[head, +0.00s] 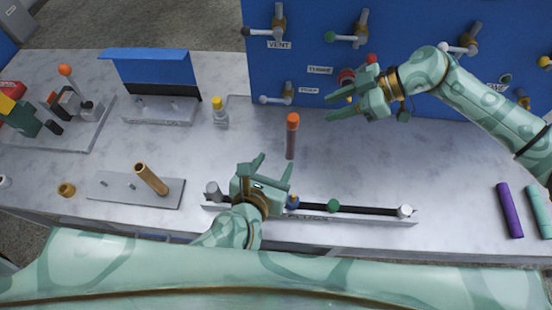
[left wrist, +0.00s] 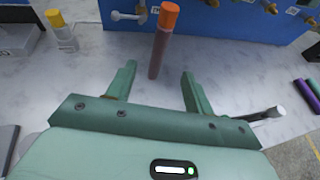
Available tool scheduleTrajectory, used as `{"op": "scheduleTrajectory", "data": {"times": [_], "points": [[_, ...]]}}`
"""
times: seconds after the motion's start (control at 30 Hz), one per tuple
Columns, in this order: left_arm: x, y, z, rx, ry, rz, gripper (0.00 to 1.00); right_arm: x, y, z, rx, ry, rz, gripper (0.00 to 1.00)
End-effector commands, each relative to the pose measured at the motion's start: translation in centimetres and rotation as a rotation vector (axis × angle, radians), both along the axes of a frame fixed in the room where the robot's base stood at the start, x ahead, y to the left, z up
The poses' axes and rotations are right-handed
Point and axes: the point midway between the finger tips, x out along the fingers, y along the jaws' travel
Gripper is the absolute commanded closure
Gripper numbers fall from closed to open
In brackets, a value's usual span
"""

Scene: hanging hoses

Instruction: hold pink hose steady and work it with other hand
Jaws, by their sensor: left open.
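The pink hose (head: 291,146) is a short, dusty-pink tube with an orange top, upright near the middle of the counter. In the left wrist view the pink hose (left wrist: 158,55) shows beyond the fingers, roughly between their tips. I cannot tell whether its lower end touches the counter. My left gripper (head: 273,167) is open and empty, in front of the hose and apart from it. Its two fingers also show in the left wrist view (left wrist: 158,76). My right gripper (head: 338,102) is open and empty, to the right of the hose's top, near the blue panel.
The blue panel (head: 400,20) with several valves stands behind. A rail with knobs (head: 370,211) lies along the front edge, close to my left gripper. A yellow-topped fitting (head: 219,113) stands left of the hose. A purple tube (head: 509,211) lies at right.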

Motion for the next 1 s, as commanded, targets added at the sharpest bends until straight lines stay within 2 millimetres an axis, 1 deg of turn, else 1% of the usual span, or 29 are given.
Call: {"op": "scheduleTrajectory", "data": {"times": [0.07,0.17,0.27,0.5,0.7,0.83,1.0], "points": [[0.3,-0.4,-0.2,-0.009,0.007,0.002,0.48,0.0,0.0,0.0,0.000,0.000,0.000,0.64],[1.5,-0.7,-0.7,-0.008,0.005,0.002,0.48,0.0,0.0,0.0,0.000,0.000,0.000,0.64],[3.4,-1.2,-1.5,-0.006,0.004,0.003,0.48,0.0,0.0,0.0,0.000,0.000,0.000,0.64],[8.6,-2.6,-3.7,-0.005,0.004,0.002,0.48,0.0,0.0,0.0,0.000,0.000,0.000,0.64],[12.1,-3.6,-5.2,-0.003,0.004,0.001,0.48,0.0,0.0,0.0,0.000,0.000,0.000,0.64],[13.5,-4.0,-5.9,-0.005,0.004,0.001,0.48,0.0,0.0,0.0,0.000,0.000,0.000,0.64],[14.2,-4.1,-6.2,-0.005,0.005,0.000,0.48,0.0,0.0,0.0,0.000,0.000,0.000,0.64]]}}
